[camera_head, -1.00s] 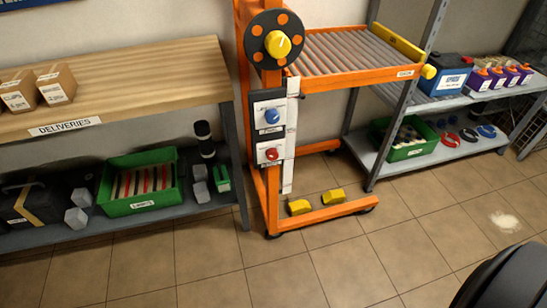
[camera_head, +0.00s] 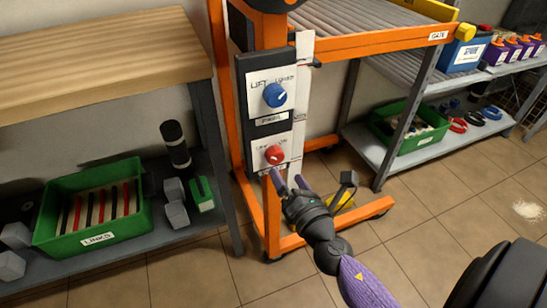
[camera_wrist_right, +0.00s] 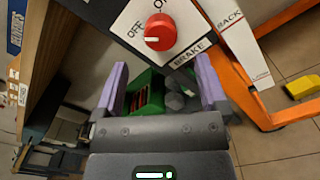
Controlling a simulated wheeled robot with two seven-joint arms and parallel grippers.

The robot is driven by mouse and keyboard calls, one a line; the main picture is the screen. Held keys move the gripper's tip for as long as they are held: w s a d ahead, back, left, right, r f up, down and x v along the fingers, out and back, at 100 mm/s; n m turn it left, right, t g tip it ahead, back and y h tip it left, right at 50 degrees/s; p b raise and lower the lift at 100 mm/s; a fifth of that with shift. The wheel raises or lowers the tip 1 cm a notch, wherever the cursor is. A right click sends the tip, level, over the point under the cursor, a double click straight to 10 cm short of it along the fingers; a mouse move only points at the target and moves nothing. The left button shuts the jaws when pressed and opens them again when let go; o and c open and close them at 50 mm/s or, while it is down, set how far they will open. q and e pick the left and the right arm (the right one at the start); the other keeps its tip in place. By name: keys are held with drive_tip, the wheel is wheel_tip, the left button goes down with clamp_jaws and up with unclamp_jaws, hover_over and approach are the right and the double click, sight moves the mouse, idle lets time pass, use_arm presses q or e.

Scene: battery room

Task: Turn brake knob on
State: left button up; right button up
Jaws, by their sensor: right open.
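The red brake knob (camera_head: 274,155) sits on the lower white plate of a dark panel on the orange lift frame. In the right wrist view the red knob (camera_wrist_right: 160,31) shows close up, with OFF and ON printed around it and a BRAKE label below. Its white mark points towards OFF. A blue lift knob (camera_head: 274,95) is above it in the head view. My right gripper (camera_head: 286,179) is open and empty just below the red knob, apart from it. Its two purple fingers (camera_wrist_right: 160,85) show in the right wrist view. My left gripper is not in view.
The orange lift frame (camera_head: 222,120) stands between a wooden table (camera_head: 90,60) and a grey shelf (camera_head: 435,145). A green links bin (camera_head: 95,215) is on the low shelf at left.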

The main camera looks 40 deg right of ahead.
sight(277, 160)
drive_tip(key=x, duration=0.6)
drive_tip(key=shift+w, duration=0.15)
drive_tip(key=shift+f, duration=0.1)
clamp_jaws()
